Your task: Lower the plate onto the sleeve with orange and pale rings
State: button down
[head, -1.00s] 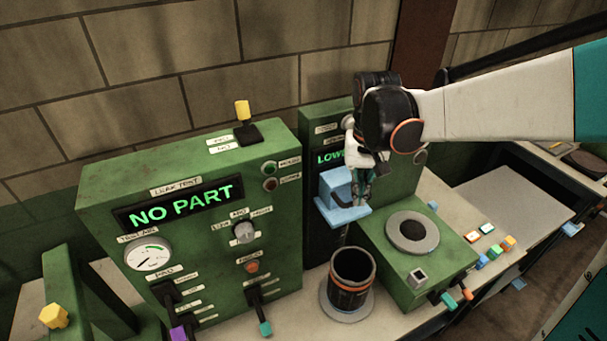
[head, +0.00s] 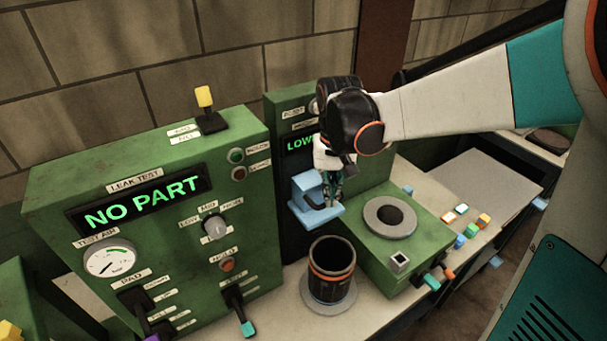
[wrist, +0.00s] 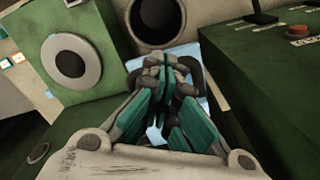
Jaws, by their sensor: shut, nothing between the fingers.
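The sleeve (head: 332,278) is a dark upright cylinder with orange bands, standing open end up on a round grey base (head: 312,300). A pale ring is not clear to me. In the wrist view its dark opening (wrist: 157,18) shows at the top. A light-blue plate with a raised block (head: 308,199) sits on the front of the green column, above and behind the sleeve and apart from it. My gripper (head: 331,201) points down at the blue plate; its fingers (wrist: 165,65) are together with nothing between them. They hide part of the plate; touching is unclear.
The leak test panel (head: 150,230) reads NO PART and has levers along its front. A green box with a grey ring (head: 390,231) stands right of the sleeve. Small coloured blocks (head: 470,228) lie farther right. The bench is tight around the sleeve.

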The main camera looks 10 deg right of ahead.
aim_at(329, 220)
jog(key=shift+f+b, duration=3.75)
jog(key=shift+f, duration=1.25)
jog(key=shift+r, duration=0.1)
jog(key=shift+r+p, duration=2.85)
jog(key=shift+r, duration=1.2)
jog(key=shift+f, duration=0.1)
jog(key=s+f+n+t+b, duration=0.2)
jog(key=s+f+t+b, duration=0.5)
jog(key=s+f+b, duration=0.6)
jog(key=s+b, duration=0.2)
jog(key=b, duration=0.5)
jog(key=shift+f, duration=0.3)
